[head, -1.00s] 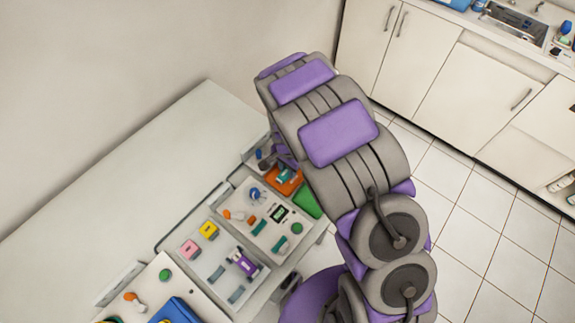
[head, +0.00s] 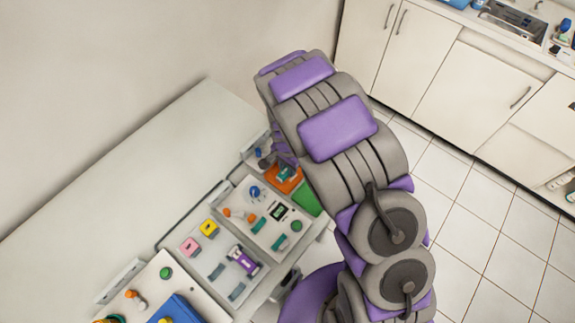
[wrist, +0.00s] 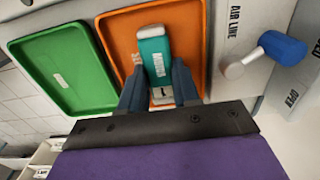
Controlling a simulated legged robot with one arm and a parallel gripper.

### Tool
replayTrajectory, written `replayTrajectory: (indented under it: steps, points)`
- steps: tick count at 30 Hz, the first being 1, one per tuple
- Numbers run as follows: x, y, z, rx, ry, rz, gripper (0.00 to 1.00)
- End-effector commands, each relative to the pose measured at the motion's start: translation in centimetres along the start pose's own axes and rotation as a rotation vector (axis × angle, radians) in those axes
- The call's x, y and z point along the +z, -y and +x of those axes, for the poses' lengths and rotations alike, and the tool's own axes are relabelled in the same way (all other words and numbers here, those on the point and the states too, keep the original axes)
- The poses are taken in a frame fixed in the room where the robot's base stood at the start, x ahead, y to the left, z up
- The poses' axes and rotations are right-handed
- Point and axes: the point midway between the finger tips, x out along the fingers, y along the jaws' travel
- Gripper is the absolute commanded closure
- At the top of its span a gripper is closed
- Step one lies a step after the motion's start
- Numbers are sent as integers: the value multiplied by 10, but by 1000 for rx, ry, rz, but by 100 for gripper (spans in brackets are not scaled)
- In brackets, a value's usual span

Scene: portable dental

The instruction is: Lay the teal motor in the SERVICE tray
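The teal motor (wrist: 155,60) has a pale end cap and a "MOTOR" label. In the wrist view it is over the orange tray (wrist: 112,22), within its rim. I cannot tell whether it touches the tray floor. My gripper (wrist: 157,72) has one finger on each side of the motor, and the fingertips appear closed against its sides. Lettering on the orange tray is mostly hidden behind the motor. In the head view the orange tray (head: 291,186) and the teal motor (head: 286,174) show at the bench end, partly behind my arm.
A green tray (wrist: 62,70) lies left of the orange one. A blue-headed part (wrist: 280,47) sits to the right beside "AIR LINE" lettering. In the head view, panels with pink (head: 190,246) and yellow (head: 209,228) blocks and several small parts line the bench. The wide worktop (head: 130,170) is bare.

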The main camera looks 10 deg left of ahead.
Motion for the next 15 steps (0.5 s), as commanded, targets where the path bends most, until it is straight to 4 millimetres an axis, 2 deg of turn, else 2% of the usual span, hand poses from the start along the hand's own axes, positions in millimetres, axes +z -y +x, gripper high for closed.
replayTrajectory:
  steps: [1,9,15]
  points:
    - [0,0,0,0,0,0,65]
    - [0,0,0,0,0,0,39]
    - [0,0,0,0,0,0,39]
